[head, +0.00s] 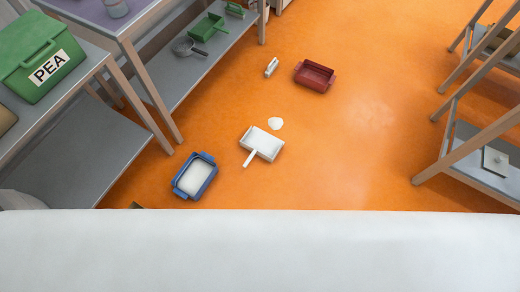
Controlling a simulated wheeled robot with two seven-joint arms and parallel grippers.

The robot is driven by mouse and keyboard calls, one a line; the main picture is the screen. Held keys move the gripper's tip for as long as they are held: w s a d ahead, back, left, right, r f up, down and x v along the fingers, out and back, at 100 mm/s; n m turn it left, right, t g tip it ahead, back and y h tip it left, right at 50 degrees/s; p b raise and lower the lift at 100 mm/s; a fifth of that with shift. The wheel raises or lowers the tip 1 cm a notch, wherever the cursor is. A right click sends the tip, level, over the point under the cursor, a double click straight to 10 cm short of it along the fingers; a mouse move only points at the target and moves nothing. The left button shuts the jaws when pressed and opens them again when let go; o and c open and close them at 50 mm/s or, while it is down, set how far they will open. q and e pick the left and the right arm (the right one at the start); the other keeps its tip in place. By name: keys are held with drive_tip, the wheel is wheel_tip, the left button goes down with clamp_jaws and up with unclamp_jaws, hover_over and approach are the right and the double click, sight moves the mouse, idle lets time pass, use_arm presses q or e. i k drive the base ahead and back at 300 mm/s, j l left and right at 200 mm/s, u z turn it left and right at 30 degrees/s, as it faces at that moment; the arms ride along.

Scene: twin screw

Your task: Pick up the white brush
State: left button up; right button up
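The white brush (271,68) is a small white object on the orange floor, at the upper middle of the head view. It lies just left of a dark red tray. A white dustpan (262,143) with its handle toward the lower left lies nearer on the floor. A small white pile (275,123) is beside the dustpan's far edge. Neither of my grippers can be made out in this view. A broad white surface fills the bottom of the view and hides the floor there.
A dark red tray (314,76) and a blue tray (195,177) with white contents stand on the floor. Shelves along the left hold a green box (38,55) marked PEA, a green dustpan (209,27) and a metal scoop (188,46). Racks (478,155) stand right. The right-centre floor is clear.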

sight(274, 64)
drive_tip(key=i+l+z, duration=0.4)
drive_tip(key=i+l, duration=0.2)
drive_tip(key=l, duration=0.25)
drive_tip(key=i+l+z, duration=0.45)
drive_tip(key=i+l, duration=0.2)
drive_tip(key=i+j, duration=0.15)
drive_tip(key=i, duration=1.7)
drive_tip(key=i+l+u, duration=0.1)
drive_tip(key=i+u, duration=0.15)
drive_tip(key=i, duration=0.25)
drive_tip(key=i+l+u, duration=0.25)
drive_tip(key=i, duration=0.2)
drive_tip(key=i+u, duration=0.2)
drive_tip(key=u, duration=0.2)
drive_tip(key=i+l+u, duration=0.1)
drive_tip(key=u, duration=0.3)
drive_tip(key=i+l+u, duration=0.2)
drive_tip(key=u, duration=0.25)
drive_tip(key=i+l+u, duration=0.15)
drive_tip(key=u, duration=0.25)
drive_tip(key=i+l+u, duration=0.1)
drive_tip(key=l+u, duration=0.3)
drive_tip(key=j, duration=0.15)
